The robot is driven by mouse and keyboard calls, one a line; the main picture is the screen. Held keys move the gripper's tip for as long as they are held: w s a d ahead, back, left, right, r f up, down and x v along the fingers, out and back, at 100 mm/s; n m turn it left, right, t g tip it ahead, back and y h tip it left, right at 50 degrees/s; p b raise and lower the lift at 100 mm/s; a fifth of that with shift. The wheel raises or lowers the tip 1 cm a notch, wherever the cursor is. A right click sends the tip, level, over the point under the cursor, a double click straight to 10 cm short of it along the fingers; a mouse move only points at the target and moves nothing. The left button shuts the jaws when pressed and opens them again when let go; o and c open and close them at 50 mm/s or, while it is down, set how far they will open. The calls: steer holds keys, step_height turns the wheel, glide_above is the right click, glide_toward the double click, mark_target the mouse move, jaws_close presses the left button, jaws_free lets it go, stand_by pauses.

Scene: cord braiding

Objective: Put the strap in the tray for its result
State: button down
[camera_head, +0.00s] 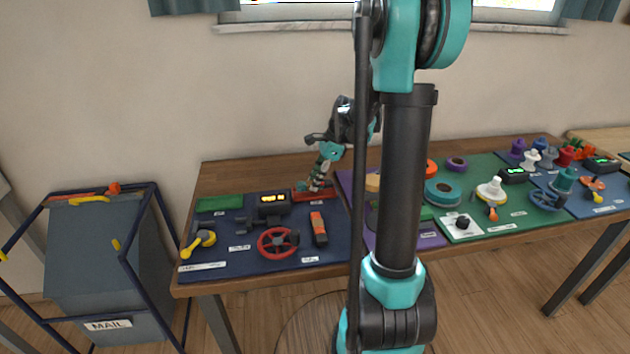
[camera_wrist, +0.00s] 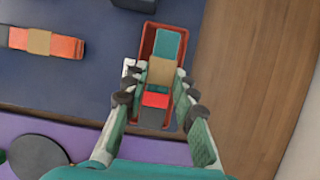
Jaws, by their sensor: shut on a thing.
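My gripper (camera_wrist: 161,75) is shut on a short strap (camera_wrist: 171,43) with a teal end, a tan band in the middle and a red part nearer me. The fingertips are at the tan band. In the wrist view the strap lies lengthwise over the red tray (camera_wrist: 147,42), within its outline; I cannot tell whether it touches the tray floor. In the head view my gripper (camera_head: 319,178) is low over the red tray (camera_head: 300,195) at the back of the blue mat. A green tray (camera_head: 219,203) lies on the mat's back left.
An orange and dark strap (camera_head: 319,229) lies on the blue mat (camera_head: 225,262), near a red handwheel (camera_head: 278,242) and a yellow-handled crank (camera_head: 198,242). A black display box (camera_head: 272,204) stands left of the red tray. A purple mat (camera_head: 425,239) with discs adjoins at right.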

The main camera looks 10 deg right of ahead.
steer(key=shift+f, duration=0.65)
steer(key=c, duration=1.2)
jaws_free()
steer(key=shift+r, duration=0.15)
steer(key=shift+r, duration=0.3)
steer(key=v, duration=1.2)
steer(key=shift+r, duration=0.25)
